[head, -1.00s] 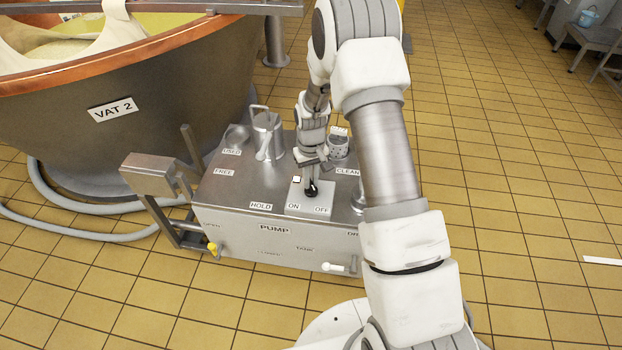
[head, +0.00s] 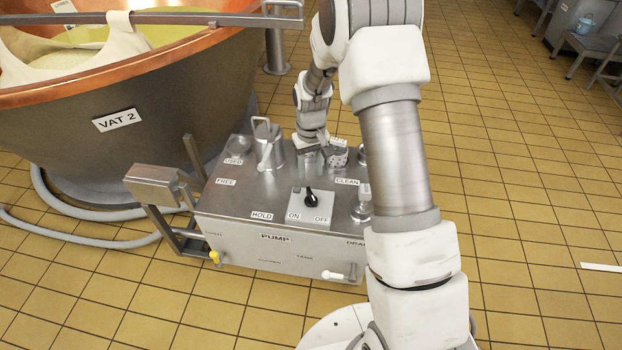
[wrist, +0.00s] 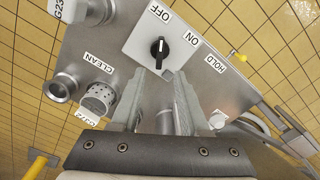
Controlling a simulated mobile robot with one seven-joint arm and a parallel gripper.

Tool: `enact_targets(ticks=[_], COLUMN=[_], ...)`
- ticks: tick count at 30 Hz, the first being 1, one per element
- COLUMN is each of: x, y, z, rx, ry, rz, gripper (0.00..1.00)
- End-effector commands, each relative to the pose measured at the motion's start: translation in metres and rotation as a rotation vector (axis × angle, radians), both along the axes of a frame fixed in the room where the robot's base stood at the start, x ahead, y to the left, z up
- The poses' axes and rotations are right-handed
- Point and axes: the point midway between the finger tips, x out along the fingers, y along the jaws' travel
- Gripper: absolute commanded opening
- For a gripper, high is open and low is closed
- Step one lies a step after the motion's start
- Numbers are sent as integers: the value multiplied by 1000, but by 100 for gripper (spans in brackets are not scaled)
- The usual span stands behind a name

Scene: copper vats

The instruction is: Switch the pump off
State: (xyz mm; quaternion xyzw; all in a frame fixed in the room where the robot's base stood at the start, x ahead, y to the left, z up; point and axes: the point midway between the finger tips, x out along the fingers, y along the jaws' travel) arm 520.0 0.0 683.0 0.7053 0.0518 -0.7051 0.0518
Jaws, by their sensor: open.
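The pump box (head: 250,200) stands on the floor beside the vat, its front lettered PUMP. A black rotary knob (head: 311,199) sits on a pale plate between the ON label (head: 294,215) and the OFF label (head: 321,219). In the wrist view the knob (wrist: 159,48) has a pale pointer line turned toward the OFF label (wrist: 160,12). My gripper (head: 324,155) is open and empty above the box's back part, apart from the knob. Its two fingers (wrist: 158,80) show in the wrist view.
A perforated cup (wrist: 98,99) and a short round holder (wrist: 62,88) stand near the CLEAN label. A lidded can (head: 267,145) is at the back left. VAT 2 (head: 150,95) is at left, with a grey hose (head: 80,228) on the floor.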

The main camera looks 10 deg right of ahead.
Motion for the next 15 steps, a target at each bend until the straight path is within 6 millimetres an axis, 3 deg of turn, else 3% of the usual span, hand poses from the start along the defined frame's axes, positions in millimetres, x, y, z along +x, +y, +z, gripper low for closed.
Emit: enact_targets(ticks=[1,6,15], x=[1,1,0], y=[0,0,0], z=[18,54,85], rx=[1,1,0], ry=[-4,-4,-1], rz=[0,0,0], gripper=[45,45,45])
